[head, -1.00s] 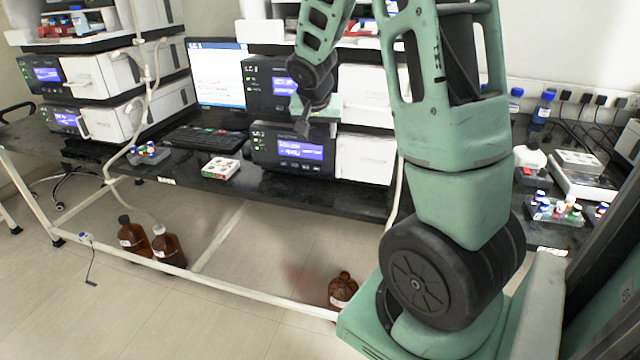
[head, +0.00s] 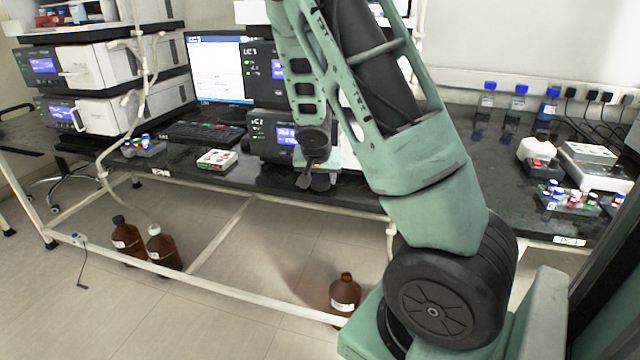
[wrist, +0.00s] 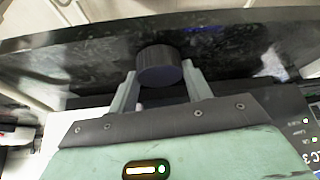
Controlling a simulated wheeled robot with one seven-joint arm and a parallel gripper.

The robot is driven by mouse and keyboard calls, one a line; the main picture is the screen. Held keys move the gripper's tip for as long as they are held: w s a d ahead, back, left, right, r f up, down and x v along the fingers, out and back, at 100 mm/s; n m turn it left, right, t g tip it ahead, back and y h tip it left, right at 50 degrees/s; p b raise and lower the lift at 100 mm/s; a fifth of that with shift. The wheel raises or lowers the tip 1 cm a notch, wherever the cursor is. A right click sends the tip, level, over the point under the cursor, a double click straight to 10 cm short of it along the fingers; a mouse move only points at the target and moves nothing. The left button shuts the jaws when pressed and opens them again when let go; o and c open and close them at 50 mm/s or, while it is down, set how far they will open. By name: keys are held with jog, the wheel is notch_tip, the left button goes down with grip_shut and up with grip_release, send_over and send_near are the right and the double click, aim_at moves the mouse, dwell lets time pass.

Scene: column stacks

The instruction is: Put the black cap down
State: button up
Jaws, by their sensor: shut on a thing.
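The black cap (wrist: 160,66) shows in the wrist view as a short dark cylinder between the two pale green fingers. My gripper (wrist: 158,80) is shut on it. Behind the cap lies the dark speckled bench top (wrist: 95,62), with its front edge above in the picture. I cannot tell whether the cap touches the bench or hangs above it. In the head view my gripper (head: 318,178) points down near the bench's front edge, before the LC2 instrument. The cap cannot be made out clearly there.
A brown bottle (head: 345,296) stands on the floor below; two more (head: 163,250) stand farther left.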

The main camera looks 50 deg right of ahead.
jog(key=shift+f, duration=0.2)
jog(key=shift+f, duration=0.15)
jog(key=o, duration=1)
jog(key=shift+c, duration=0.2)
jog(key=shift+r, duration=0.2)
